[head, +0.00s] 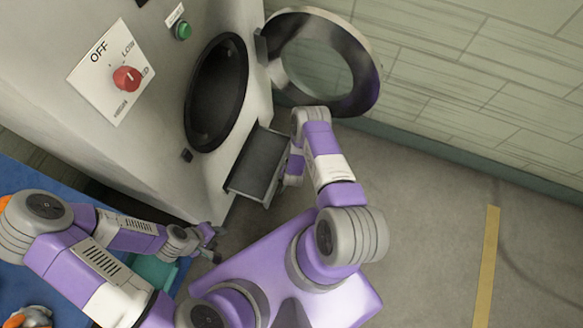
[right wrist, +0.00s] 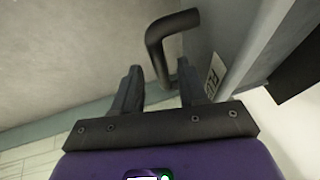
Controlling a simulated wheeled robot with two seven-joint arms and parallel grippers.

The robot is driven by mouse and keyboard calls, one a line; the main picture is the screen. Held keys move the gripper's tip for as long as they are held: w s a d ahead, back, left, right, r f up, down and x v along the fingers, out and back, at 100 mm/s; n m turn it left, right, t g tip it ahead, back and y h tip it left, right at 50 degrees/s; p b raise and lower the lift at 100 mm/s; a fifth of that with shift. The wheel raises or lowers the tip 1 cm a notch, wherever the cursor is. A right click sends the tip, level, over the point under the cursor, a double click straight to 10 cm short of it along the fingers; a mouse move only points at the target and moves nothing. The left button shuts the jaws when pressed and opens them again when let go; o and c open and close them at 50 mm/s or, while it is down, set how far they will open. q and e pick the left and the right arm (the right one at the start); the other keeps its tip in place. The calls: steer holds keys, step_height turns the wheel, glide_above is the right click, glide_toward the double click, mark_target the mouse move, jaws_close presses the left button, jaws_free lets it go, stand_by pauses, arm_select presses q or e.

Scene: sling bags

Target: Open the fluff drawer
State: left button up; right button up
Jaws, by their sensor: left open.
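The fluff drawer (head: 258,163) is a dark grey box sticking out of the machine's front, below the round opening in the head view. In the right wrist view, a bent black handle (right wrist: 157,40) stands out from a grey panel bearing a partly readable label (right wrist: 214,76). My right gripper (right wrist: 158,76) has its fingers apart, with the handle's lower end between them, near the right finger. Whether they touch cannot be told. My left gripper (head: 210,240) is open and empty, low in front of the machine.
The machine (head: 150,160) has a red knob (head: 127,78), a green button (head: 182,30) and a dark round opening (head: 217,93). Its round glass door (head: 322,60) hangs open above my right arm. A brick wall (head: 450,80) is behind; the floor (head: 430,220) at right is clear.

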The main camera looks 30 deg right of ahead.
steer(key=shift+r, duration=0.1)
steer(key=p+v, duration=0.3)
steer(key=v, duration=0.4)
steer(key=shift+r, duration=0.2)
steer(key=shift+s+a, duration=0.1)
steer(key=s+a+r+n+g+y, duration=0.2)
steer(key=s+a+r+n+y, duration=0.1)
steer(key=a+r, duration=0.5)
steer(key=s+a+r+n+g+y, duration=0.1)
steer(key=s+a+r+n+y, duration=0.2)
steer(key=r, duration=0.9)
steer(key=s+a+n, duration=0.2)
steer(key=s+a, duration=0.2)
steer(key=a, duration=0.1)
steer(key=shift+n+g+y+p, duration=0.3)
steer(key=shift+g, duration=0.1)
steer(key=shift+s+r, duration=0.1)
steer(key=shift+s, duration=0.05)
